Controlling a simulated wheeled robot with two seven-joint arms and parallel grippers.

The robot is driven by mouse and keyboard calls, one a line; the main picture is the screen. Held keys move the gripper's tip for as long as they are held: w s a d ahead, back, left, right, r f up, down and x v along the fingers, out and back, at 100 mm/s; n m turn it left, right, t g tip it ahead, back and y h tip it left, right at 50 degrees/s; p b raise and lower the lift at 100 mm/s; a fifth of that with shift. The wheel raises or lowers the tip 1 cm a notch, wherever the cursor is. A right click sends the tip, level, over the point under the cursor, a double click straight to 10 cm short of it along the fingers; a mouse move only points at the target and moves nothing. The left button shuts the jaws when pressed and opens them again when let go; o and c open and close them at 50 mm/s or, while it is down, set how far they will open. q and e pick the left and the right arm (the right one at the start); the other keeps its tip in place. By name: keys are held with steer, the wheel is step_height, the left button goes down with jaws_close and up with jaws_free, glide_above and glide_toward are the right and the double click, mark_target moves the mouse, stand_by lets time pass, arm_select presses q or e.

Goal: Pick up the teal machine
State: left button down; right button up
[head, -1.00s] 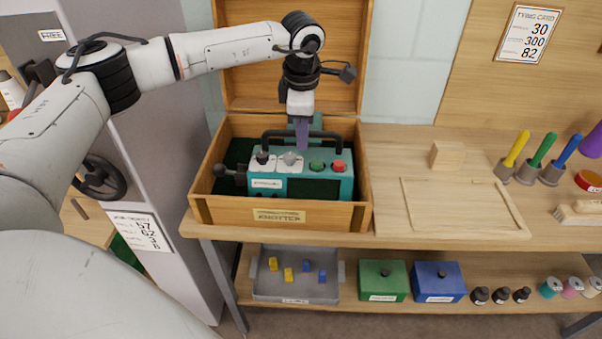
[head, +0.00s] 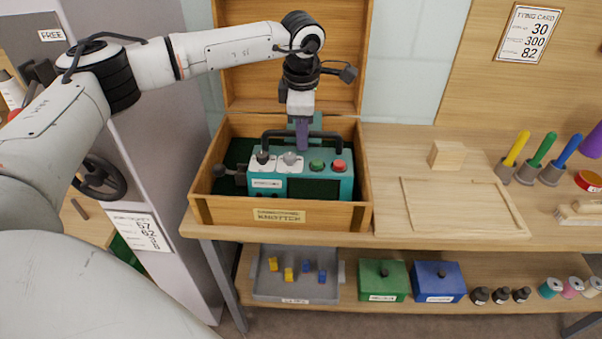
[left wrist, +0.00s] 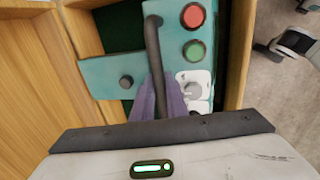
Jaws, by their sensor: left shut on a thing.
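The teal machine (head: 325,187) sits inside the open wooden box (head: 216,211) labelled "KNOTTER". It has a black carrying handle (head: 322,134), a green and a red button and two knobs on white plates. My left gripper (head: 302,140) comes down from above, its purple fingers shut on the handle. In the left wrist view the fingers (left wrist: 160,102) lie on both sides of the dark handle bar (left wrist: 154,58), with the machine's buttons beyond. The machine's lower part is hidden by the box's front wall. My right gripper is not in view.
The box lid (head: 240,60) stands open behind. To the right are a wooden block (head: 447,155), a shallow wooden frame (head: 465,231) and coloured pens in holders. The shelf below holds a grey tray (head: 296,290), a green box (head: 383,281) and a blue box (head: 438,282).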

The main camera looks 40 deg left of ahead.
arm_select(q)
steer(key=shift+r, duration=0.1)
steer(key=shift+w+r, duration=0.2)
steer(key=shift+r, duration=0.5)
step_height(320, 180, up, 22)
steer(key=p, duration=0.5)
stand_by(1.0)
steer(key=shift+s+f, duration=0.1)
steer(key=shift+f, duration=0.05)
